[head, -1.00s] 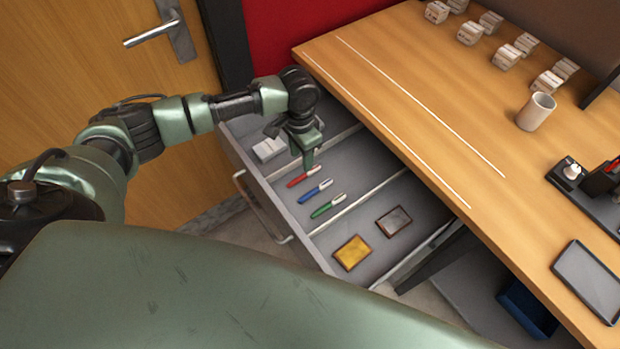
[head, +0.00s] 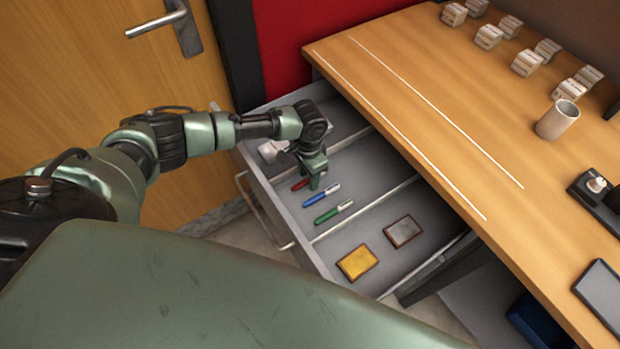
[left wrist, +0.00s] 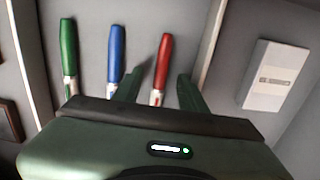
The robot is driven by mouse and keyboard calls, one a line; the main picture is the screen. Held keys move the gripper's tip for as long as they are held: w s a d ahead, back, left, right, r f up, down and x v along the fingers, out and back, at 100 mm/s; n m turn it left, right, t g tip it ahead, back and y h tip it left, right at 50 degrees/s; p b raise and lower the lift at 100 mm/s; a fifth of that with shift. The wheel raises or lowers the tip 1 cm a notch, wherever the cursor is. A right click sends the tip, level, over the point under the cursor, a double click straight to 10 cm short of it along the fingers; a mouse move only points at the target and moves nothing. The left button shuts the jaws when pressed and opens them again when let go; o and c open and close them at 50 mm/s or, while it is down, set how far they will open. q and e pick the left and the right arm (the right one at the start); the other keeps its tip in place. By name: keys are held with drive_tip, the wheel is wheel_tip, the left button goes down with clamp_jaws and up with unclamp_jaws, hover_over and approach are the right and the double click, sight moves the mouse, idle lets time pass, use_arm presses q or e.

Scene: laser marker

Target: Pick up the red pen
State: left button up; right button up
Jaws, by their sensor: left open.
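The red pen (head: 300,184) lies in the middle compartment of the open drawer, its far part hidden by my left gripper in the head view. My left gripper (head: 318,183) is over it, pointing down. In the left wrist view the red pen (left wrist: 161,68) runs between the two open fingers (left wrist: 158,90), with a gap on both sides. A blue pen (head: 322,195) and a green pen (head: 334,212) lie beside it; the blue pen (left wrist: 116,55) is just outside one finger in the left wrist view. My right gripper is not in view.
Drawer dividers (head: 366,208) flank the pens. A white box (left wrist: 281,76) lies in the neighbouring compartment. A yellow pad (head: 357,262) and a brown-framed one (head: 402,231) lie in the near compartment. The wooden desktop (head: 420,110) overhangs on the right, with a cup (head: 557,120).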

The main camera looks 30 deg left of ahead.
use_arm(q)
clamp_jaws()
drive_tip(key=shift+r, duration=0.1)
